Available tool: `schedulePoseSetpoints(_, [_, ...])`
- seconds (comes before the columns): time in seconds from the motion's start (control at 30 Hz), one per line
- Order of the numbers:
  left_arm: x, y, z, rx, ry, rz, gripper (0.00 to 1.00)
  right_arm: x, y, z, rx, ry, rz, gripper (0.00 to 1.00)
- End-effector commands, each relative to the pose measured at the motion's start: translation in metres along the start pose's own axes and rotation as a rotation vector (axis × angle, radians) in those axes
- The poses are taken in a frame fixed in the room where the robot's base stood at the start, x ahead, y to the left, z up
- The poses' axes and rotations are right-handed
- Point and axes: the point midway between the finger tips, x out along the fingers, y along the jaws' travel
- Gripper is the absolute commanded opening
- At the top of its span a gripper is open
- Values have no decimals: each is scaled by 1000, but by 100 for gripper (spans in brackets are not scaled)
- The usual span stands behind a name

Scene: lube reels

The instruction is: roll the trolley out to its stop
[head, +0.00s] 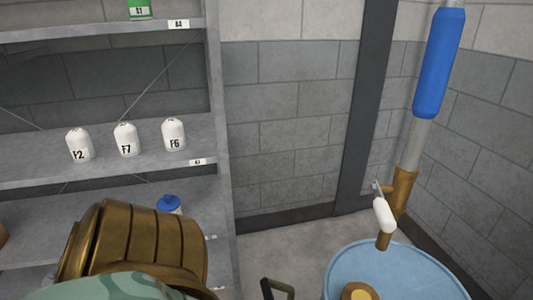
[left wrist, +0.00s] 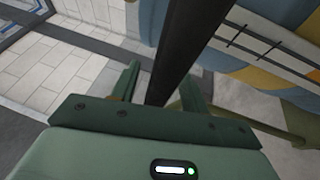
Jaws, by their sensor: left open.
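No whole trolley can be made out in either view. In the left wrist view, my left gripper (left wrist: 160,78) is open, its two dark green fingers spread. A thick black bar (left wrist: 185,40) runs up through the view between the fingers; I cannot tell whether it touches them or whether it belongs to the trolley. In the head view, a small dark green angled piece (head: 278,287) shows at the bottom edge; I cannot tell whether it is a gripper finger or a handle. My right gripper is out of view.
A blue drum (head: 400,262) with a blue-gripped pump (head: 438,65) stands at the lower right. Grey shelves (head: 100,167) on the left hold white bottles (head: 126,140), a blue-capped container (head: 168,205) and a green can (head: 139,9). Some floor shows between shelves and drum.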

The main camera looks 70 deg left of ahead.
Motion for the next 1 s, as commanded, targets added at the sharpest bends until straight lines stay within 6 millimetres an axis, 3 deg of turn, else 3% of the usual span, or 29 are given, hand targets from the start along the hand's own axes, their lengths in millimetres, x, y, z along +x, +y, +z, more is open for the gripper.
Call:
schedulePoseSetpoints(0.17, [-3,0,0,0,0,0,45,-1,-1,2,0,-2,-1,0])
schedulePoseSetpoints(0.27, [-16,0,0,1,0,-1,45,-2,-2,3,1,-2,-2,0])
schedulePoseSetpoints(0.7, [-129,-1,0,1,2,-5,45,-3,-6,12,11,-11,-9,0])
schedulePoseSetpoints(0.83, [-151,-1,0,2,2,-5,45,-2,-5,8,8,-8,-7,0])
schedulePoseSetpoints(1.0, [-164,0,-1,0,2,-2,45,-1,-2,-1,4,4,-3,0])
